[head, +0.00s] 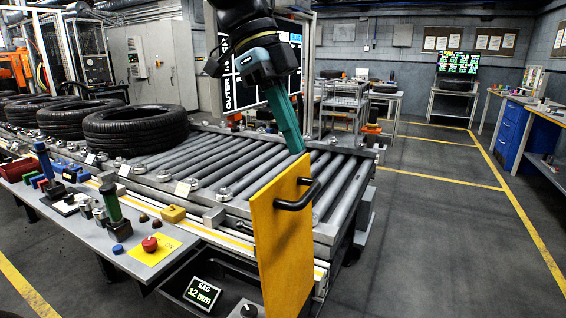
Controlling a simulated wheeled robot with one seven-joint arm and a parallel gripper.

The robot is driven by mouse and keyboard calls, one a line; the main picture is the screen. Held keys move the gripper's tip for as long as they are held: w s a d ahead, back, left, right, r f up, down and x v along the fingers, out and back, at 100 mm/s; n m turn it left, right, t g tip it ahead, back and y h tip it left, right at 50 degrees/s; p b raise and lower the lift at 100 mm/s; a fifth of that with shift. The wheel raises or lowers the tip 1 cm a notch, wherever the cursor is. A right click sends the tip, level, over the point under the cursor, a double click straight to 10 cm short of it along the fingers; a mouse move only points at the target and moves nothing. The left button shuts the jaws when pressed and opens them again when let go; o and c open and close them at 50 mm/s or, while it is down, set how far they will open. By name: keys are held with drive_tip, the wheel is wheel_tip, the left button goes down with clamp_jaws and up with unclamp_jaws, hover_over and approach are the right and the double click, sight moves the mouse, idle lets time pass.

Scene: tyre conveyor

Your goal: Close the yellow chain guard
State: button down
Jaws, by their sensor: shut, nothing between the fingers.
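The yellow chain guard (278,240) is a flat upright panel at the front right end of the roller conveyor. It stands swung out, with a dark recess below and to its left. Its black bar handle (299,200) is on the face toward the right. My gripper (300,150), with long teal fingers, points down from above. The fingers are shut and empty. Their tips are just above or behind the guard's top edge; I cannot tell whether they touch it.
Rollers (215,158) run behind the guard, with black tyres (135,128) at the left. A grey control shelf (150,245) with a red button (150,244) lies at the front left. A "SAG 12 mm" display (202,293) is in the recess. The floor at right is clear.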

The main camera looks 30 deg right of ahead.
drive_tip(key=p, duration=0.1)
hover_over(304, 199)
wheel_tip(304, 199, down, 5)
drive_tip(key=shift+r, duration=0.1)
drive_tip(key=shift+w+a+f+p, duration=0.25)
drive_tip(key=shift+w+a+p, duration=0.3)
drive_tip(key=shift+w, duration=0.3)
drive_tip(key=shift+w+a+f+p, duration=0.2)
drive_tip(key=shift+w+a+p, duration=0.3)
drive_tip(key=shift+w, duration=0.3)
drive_tip(key=shift+w, duration=0.1)
